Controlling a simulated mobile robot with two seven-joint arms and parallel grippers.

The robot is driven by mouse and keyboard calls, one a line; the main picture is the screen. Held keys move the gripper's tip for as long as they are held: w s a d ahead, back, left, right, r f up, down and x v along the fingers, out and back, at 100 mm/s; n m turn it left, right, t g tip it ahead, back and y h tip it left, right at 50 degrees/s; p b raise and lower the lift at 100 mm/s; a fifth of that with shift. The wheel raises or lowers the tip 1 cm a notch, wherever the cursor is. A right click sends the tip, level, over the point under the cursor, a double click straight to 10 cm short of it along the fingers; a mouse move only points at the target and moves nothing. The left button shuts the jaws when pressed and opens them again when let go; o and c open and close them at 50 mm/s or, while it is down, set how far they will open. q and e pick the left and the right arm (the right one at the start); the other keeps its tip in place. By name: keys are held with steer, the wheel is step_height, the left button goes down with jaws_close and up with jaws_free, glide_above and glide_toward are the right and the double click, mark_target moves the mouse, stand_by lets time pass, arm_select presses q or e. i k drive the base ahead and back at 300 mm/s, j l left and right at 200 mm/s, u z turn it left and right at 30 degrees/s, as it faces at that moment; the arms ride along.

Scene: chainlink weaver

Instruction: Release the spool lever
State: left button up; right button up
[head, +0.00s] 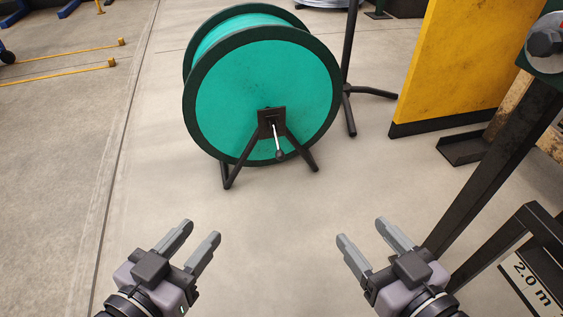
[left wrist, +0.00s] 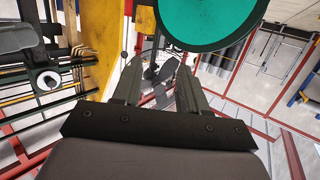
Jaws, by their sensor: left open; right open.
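A large green spool (head: 262,95) with dark rims stands on a black stand (head: 232,172) in the upper middle of the head view. The spool lever (head: 277,138) is a thin metal rod with a dark knob at its lower end, hanging down from the hub. My left gripper (head: 202,230) is open and empty, below and left of the spool. My right gripper (head: 361,228) is open and empty, below and right of it. Both are well apart from the lever. In the left wrist view the spool (left wrist: 212,18) shows at the top, beyond my open left gripper (left wrist: 160,62); the lever cannot be made out there.
A yellow panel (head: 463,65) stands at the upper right. A black post with feet (head: 348,88) is just right of the spool. A dark frame with a "2.0 m" label (head: 532,285) is at the lower right. The floor between my grippers and the spool is clear.

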mark_target(280, 155)
steer(key=i+j+z, duration=0.15)
steer(key=z, duration=0.9)
steer(key=i+j+z, duration=0.1)
steer(key=i+j, duration=0.25)
steer(key=j, duration=0.05)
